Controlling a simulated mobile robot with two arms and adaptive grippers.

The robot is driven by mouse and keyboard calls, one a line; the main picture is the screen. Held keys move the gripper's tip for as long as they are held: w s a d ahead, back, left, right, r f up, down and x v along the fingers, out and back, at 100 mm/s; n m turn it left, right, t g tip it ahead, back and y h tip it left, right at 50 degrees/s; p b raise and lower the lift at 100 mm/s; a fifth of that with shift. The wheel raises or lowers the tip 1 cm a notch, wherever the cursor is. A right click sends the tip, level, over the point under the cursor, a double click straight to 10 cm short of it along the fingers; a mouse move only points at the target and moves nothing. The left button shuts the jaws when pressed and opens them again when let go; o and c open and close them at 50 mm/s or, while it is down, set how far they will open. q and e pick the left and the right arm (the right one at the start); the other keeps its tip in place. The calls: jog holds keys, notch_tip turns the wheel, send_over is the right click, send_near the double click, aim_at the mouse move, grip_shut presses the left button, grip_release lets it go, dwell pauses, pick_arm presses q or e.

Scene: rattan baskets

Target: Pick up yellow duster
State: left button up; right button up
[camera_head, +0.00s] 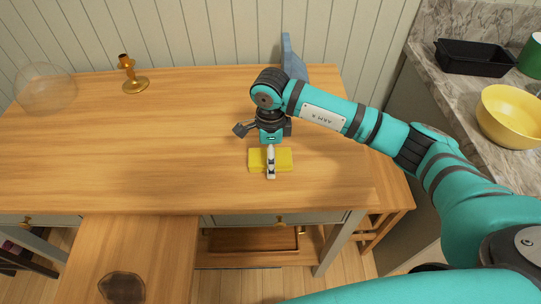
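The yellow duster (285,161) is a small flat yellow block lying on the wooden table near its front right. My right arm comes in from the right. My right gripper (271,174) points down directly over the duster. A pale finger crosses the duster's middle and hides part of it, with yellow showing on both sides. I cannot tell whether the fingers are open or closed on it, or whether they touch it. My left gripper is not in view.
A blue-grey upright object (291,55) stands behind my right gripper at the table's back edge. A brass candle holder (135,82) and a clear glass bowl (46,89) stand at the back left. The table's left and middle are clear. A marble counter at right holds a yellow bowl (508,115) and black tray (474,58).

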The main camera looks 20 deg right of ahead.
jog(key=shift+f, duration=0.45)
jog(key=shift+c, duration=0.3)
jog(key=c, duration=1.1)
jog(key=shift+o, duration=0.2)
jog(key=shift+r, duration=0.2)
jog(key=shift+r, duration=0.3)
jog(key=shift+s+a+r+b, duration=0.1)
jog(key=shift+s+r+b, duration=0.25)
jog(key=shift+r, duration=0.3)
jog(key=shift+s+a+r+b, duration=0.1)
jog(key=shift+s+r+b, duration=0.1)
jog(key=shift+r+b, duration=0.35)
jog(key=s+a+r+b, duration=0.1)
jog(key=s+a, duration=0.3)
jog(key=s, duration=1)
jog(key=shift+s+r+b, duration=0.2)
jog(key=shift+r+b, duration=0.15)
jog(key=shift+b, duration=0.45)
